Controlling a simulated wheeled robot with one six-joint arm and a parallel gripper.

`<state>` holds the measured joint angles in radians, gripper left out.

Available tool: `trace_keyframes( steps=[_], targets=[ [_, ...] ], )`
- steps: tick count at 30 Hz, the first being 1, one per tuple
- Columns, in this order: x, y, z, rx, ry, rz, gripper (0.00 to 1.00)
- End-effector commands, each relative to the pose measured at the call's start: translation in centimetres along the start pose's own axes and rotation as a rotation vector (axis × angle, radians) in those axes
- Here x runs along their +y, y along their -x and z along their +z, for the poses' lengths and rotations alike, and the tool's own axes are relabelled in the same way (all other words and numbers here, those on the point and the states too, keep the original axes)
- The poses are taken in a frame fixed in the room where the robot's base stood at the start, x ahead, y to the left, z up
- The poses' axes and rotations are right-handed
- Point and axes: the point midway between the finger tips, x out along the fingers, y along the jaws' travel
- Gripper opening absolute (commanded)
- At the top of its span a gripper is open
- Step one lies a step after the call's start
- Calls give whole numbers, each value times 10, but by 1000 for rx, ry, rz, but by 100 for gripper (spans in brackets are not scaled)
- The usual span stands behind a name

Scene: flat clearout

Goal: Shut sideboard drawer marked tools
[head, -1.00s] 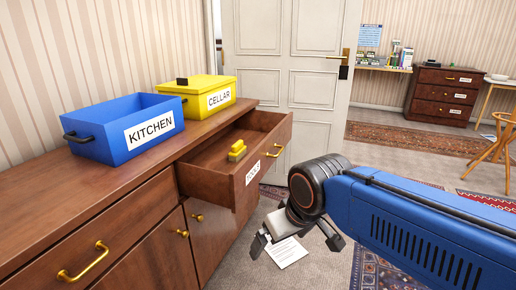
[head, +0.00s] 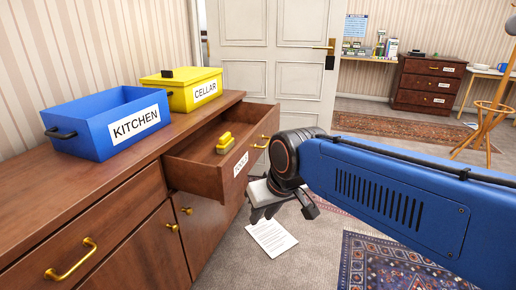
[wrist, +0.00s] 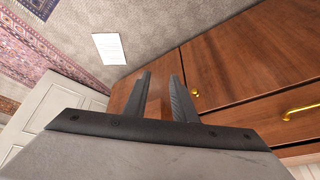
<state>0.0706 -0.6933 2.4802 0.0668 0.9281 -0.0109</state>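The sideboard (head: 95,215) is brown wood with brass handles. Its drawer marked tools (head: 210,178) is pulled out, with a partly legible white label (head: 241,164) on its front and a yellow object (head: 225,142) inside. My gripper (head: 282,212) is in front of and below the drawer front, at the right side of the drawer in the head view. In the wrist view its two fingers (wrist: 160,95) are apart with nothing held between them. Brown wood shows behind the fingers; I cannot tell whether they touch it.
A blue open box marked KITCHEN (head: 105,125) and a yellow box marked CELLAR (head: 184,89) stand on the sideboard. A white paper (head: 271,237) lies on the floor. A white door (head: 275,60) stands behind the drawer. A patterned rug (head: 385,265) lies below my arm.

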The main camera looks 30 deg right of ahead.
Motion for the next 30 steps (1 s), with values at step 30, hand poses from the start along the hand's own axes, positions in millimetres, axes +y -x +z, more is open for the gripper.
trace_keyframes(
  steps=[30],
  targets=[
    [196, -54, -270, 211, -695, -66, 0]
  ],
)
